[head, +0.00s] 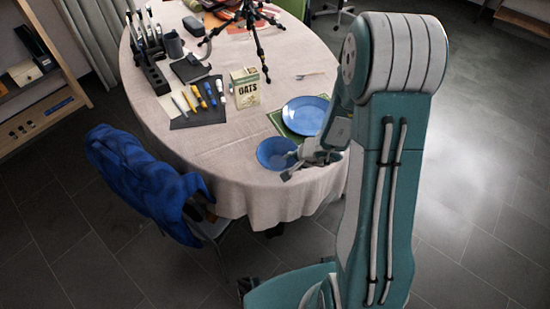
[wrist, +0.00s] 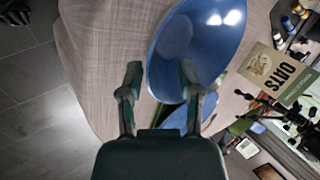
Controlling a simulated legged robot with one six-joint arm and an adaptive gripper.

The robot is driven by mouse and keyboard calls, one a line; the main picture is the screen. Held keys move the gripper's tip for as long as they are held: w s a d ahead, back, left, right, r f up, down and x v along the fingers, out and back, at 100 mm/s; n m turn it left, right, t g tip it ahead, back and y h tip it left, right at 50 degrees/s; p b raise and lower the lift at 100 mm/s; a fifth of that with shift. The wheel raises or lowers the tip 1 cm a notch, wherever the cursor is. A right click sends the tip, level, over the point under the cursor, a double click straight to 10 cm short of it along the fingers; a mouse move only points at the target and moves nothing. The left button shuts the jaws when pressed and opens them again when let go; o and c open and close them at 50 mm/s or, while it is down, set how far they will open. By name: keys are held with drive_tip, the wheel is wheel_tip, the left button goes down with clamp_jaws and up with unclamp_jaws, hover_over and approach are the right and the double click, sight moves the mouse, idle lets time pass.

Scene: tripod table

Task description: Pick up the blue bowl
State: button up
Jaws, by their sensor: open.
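The blue bowl (head: 272,154) sits near the front edge of the cloth-covered table (head: 215,150). In the wrist view the bowl (wrist: 205,40) looks large and close, and appears empty. My gripper (head: 293,168) is at the bowl's right side in the head view. In the wrist view my gripper (wrist: 158,80) has its two fingers spread apart. One finger overlaps the bowl in the picture and the other lies outside it over the cloth, with the rim between them. I cannot tell whether either finger touches the bowl.
A blue plate (head: 306,113) lies on a green mat (head: 276,122) behind the bowl. A chair with a blue jacket (head: 140,180) is at the left.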

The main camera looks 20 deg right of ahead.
sight(292, 163)
drive_tip(key=f, duration=0.1)
drive_tip(key=w+f, duration=0.1)
drive_tip(key=f, duration=0.1)
drive_tip(key=shift+w+d, duration=0.15)
drive_tip(key=shift+d, duration=0.05)
drive_tip(key=shift+w+d+f, duration=0.1)
drive_tip(key=shift+d+f, duration=0.05)
drive_tip(key=shift+d, duration=0.05)
drive_tip(key=shift+a, duration=0.55)
clamp_jaws()
drive_tip(key=shift+d, duration=0.15)
drive_tip(key=shift+d, duration=0.2)
